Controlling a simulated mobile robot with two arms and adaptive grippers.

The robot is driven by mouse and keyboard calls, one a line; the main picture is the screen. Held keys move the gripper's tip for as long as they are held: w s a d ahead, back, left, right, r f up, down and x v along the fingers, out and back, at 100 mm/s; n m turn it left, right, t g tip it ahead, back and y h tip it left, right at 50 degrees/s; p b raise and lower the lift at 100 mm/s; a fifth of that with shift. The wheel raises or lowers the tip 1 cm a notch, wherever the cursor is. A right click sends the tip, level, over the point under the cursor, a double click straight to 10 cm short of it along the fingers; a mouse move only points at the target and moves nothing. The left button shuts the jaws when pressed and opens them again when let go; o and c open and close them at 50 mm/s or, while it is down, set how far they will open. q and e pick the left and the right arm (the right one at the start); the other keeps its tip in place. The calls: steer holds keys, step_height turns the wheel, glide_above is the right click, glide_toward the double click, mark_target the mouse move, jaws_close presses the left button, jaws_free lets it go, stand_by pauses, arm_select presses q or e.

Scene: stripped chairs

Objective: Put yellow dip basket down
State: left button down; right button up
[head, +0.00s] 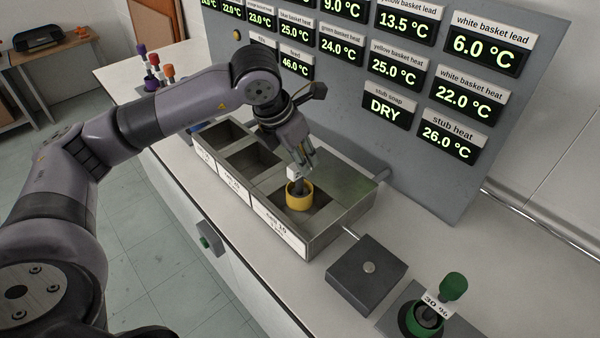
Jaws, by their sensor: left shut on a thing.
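The yellow dip basket (299,197) is a short yellow ring with a dark upright stem and a small white tag. It is at the nearest, largest compartment of the metal tank (350,211), inside the rim outline. I cannot tell whether it touches the compartment floor. My left gripper (302,165) comes from above, pointing down, and is shut on the basket's stem near the tag. The fingers hide the top of the stem. My right gripper is not in view.
Purple, red and orange handles (153,62) stand at the back left. A grey display panel (440,175) rises behind the tank. Bare counter (480,255) lies at right.

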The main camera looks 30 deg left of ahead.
mark_target(300, 188)
arm_select(q)
step_height(300, 188, down, 3)
steer(key=shift+r, duration=0.2)
step_height(300, 188, down, 3)
steer(key=shift+f+p, duration=0.1)
steer(key=shift+p, duration=0.55)
steer(key=shift+f, duration=0.2)
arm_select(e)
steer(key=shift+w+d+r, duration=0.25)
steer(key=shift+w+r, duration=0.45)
arm_select(q)
steer(key=c, duration=1.8)
jaws_free()
steer(key=shift+f, duration=0.1)
steer(key=o, duration=0.5)
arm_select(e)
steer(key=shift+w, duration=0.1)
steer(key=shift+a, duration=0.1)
